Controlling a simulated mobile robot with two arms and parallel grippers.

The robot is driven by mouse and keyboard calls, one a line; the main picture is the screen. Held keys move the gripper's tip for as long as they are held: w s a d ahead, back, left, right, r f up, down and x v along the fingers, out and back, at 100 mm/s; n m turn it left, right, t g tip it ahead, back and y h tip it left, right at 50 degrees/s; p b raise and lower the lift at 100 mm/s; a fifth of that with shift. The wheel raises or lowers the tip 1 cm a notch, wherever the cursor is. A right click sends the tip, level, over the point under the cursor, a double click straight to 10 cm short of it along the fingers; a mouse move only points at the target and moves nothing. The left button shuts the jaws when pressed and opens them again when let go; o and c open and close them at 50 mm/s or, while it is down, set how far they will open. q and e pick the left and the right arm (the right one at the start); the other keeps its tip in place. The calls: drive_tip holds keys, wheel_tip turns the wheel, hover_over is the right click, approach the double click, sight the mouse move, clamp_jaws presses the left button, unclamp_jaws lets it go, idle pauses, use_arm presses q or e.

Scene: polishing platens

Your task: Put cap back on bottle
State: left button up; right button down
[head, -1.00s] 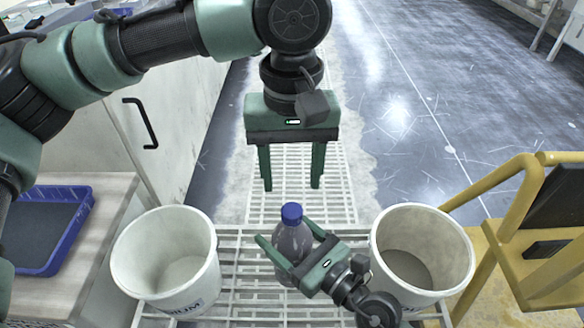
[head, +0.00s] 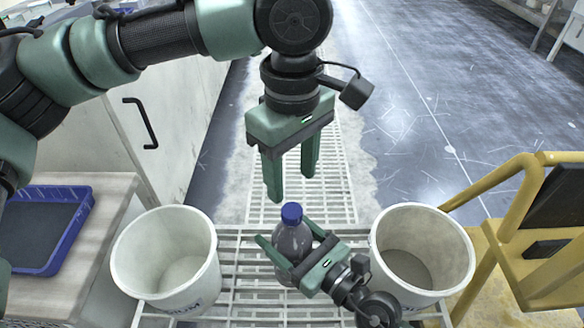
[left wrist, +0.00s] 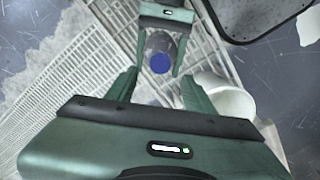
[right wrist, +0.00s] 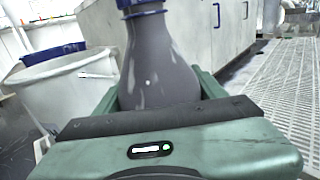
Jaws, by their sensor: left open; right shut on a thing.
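The clear grey bottle (head: 292,243) stands upright with a blue cap (head: 291,212) on its top. My right gripper (head: 284,231) is shut around the bottle's body from the near right side. The right wrist view shows the bottle's body (right wrist: 158,65) close up, with its top cut off. My left gripper (head: 290,186) is open and empty above the bottle, pointing down. In the left wrist view the blue cap (left wrist: 160,63) shows between the open fingers, apart from them. I cannot tell how tightly the cap sits.
White buckets stand left (head: 165,262) and right (head: 422,250) of the bottle. A white grating (head: 240,295) lies below. A blue tray (head: 72,232) lies on the left counter, and a yellow frame (head: 490,255) stands at the right.

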sight(292, 210)
use_arm(q)
wheel_tip(292, 210, down, 8)
drive_tip(key=shift+r, duration=0.25)
